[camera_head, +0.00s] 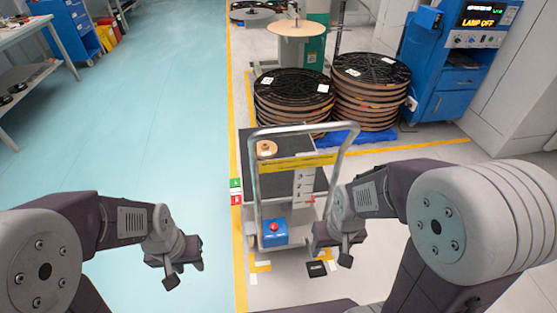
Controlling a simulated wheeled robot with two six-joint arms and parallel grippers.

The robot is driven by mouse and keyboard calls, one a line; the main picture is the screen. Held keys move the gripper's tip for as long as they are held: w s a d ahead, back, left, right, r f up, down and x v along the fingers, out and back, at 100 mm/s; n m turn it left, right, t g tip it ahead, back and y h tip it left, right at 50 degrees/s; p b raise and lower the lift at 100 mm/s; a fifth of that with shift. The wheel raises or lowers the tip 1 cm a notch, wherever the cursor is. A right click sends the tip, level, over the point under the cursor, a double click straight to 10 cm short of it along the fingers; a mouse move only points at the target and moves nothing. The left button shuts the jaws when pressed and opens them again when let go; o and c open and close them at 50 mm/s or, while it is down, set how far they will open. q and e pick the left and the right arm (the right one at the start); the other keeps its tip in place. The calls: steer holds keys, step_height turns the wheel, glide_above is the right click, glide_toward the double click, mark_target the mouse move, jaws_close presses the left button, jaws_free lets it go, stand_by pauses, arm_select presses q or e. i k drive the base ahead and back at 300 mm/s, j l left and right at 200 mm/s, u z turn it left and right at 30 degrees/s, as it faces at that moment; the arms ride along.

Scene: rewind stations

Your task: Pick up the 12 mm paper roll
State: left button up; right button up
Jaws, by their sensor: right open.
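A small tan roll (267,148) lies flat on the dark top of a wheeled trolley (310,141). It looks like the paper roll, but I cannot read its width. My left gripper (186,271) hangs over the teal floor, left of the trolley and well apart from the roll. Its fingers look spread and nothing is between them. My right gripper (334,249) is open and empty, low in front of the trolley's right side.
The trolley's metal handle (253,190) rises on my side of the roll. A blue box with a red button (274,232) sits low on the trolley. Stacks of black reels (293,85) stand behind. A blue cabinet (447,95) is at right. The teal floor (160,120) at left is clear.

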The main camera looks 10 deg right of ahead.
mark_target(266, 150)
steer(key=i+j+u, duration=0.1)
steer(key=i+j, duration=0.35)
steer(key=j, duration=0.2)
steer(key=i+j+u, duration=0.1)
steer(key=i+j, duration=0.4)
steer(key=i+u, duration=0.1)
steer(key=i, duration=0.6)
